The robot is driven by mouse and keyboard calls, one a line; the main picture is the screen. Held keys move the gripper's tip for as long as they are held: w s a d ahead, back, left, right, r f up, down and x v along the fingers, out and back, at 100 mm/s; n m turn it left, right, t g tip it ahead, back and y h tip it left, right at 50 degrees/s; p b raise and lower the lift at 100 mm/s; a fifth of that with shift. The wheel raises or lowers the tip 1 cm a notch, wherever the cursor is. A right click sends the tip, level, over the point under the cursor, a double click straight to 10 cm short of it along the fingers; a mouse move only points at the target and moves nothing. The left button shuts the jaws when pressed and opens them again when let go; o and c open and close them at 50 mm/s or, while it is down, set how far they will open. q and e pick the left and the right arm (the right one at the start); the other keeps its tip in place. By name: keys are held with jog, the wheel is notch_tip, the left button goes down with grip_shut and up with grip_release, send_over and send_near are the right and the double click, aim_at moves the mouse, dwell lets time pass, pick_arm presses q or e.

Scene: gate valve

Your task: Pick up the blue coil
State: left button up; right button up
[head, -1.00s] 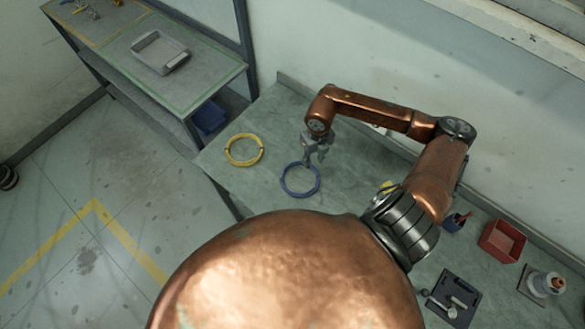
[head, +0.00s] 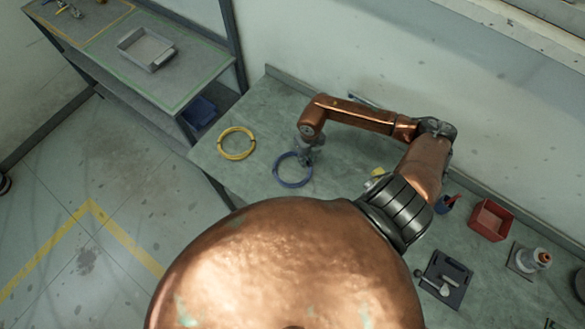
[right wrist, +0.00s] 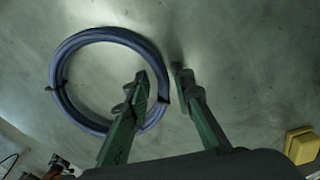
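The blue coil (head: 276,173) lies flat on the grey-green workbench (head: 250,185). It also shows in the right wrist view (right wrist: 60,72), as a dark blue ring with black ties. My right gripper (head: 307,161) is at the coil's right side. In the right wrist view its two green-sided fingers (right wrist: 161,76) are apart, one over the ring's inside and one outside it. The right part of the rim shows between them, with nothing clamped. Whether the fingertips touch the bench cannot be told. My left gripper is not in view.
A yellow coil (head: 240,158) lies left of the blue one. A red bin (head: 490,221), a blue cup (head: 444,204) and a dark tool tray (head: 445,281) stand to the right. A shelf unit with a grey tray (head: 146,48) is at the upper left. The wall runs behind the bench.

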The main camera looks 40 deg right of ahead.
grip_shut()
jog(key=shift+r, duration=0.1)
dwell(0.3)
